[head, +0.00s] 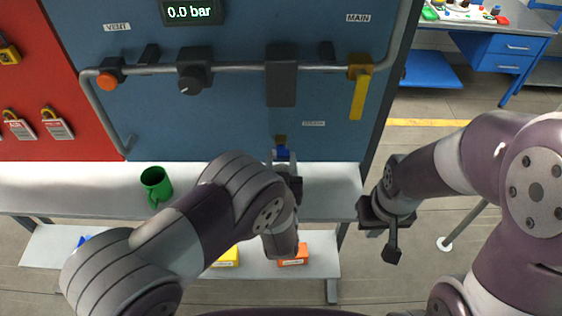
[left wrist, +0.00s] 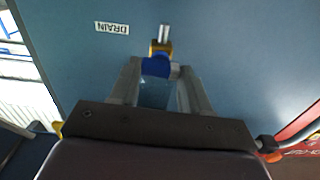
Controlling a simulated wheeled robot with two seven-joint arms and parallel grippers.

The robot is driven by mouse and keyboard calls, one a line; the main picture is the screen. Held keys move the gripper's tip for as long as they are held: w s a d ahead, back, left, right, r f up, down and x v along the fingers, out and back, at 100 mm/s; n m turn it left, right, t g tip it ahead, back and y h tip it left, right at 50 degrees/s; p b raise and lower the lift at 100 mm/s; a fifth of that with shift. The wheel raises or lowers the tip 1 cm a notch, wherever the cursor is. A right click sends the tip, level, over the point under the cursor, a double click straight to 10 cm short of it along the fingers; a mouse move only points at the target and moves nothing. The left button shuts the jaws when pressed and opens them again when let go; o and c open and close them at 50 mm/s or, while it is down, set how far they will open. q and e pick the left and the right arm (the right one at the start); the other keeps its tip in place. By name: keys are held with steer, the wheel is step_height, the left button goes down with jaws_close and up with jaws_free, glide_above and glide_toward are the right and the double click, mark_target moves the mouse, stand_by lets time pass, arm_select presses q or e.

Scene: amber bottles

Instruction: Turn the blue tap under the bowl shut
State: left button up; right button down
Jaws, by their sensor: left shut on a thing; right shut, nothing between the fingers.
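The blue tap (head: 282,153) sits on a brass fitting below the dark grey bowl (head: 281,84), which hangs from the pipe on the blue panel. In the left wrist view the blue tap (left wrist: 156,68) shows between the fingertips, with the brass fitting behind it. My left gripper (head: 284,160) is shut on the blue tap; its arm hides part of the shelf below. It also shows in the left wrist view (left wrist: 158,77). My right gripper (head: 384,224) is shut and empty, off to the right of the panel, over the floor.
A green mug (head: 156,184) stands on the white shelf (head: 105,183). A yellow lever (head: 359,96) hangs at the MAIN end of the pipe. The gauge display (head: 192,12) reads 0.0 bar. A DRAIN label (left wrist: 112,28) is beside the tap. Yellow and orange boxes are on the lower shelf.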

arm_select(q)
steer(key=m, duration=0.8)
steer(key=shift+b, duration=0.3)
steer(key=m, duration=0.4)
steer(key=shift+m, duration=0.3)
steer(key=m, duration=0.4)
steer(key=shift+r+m+p, duration=0.1)
steer(key=shift+m+p, duration=0.2)
steer(key=shift+p, duration=0.05)
steer(key=shift+m, duration=0.3)
steer(key=o, duration=0.8)
steer(key=shift+o, duration=1.3)
steer(key=shift+w, duration=0.1)
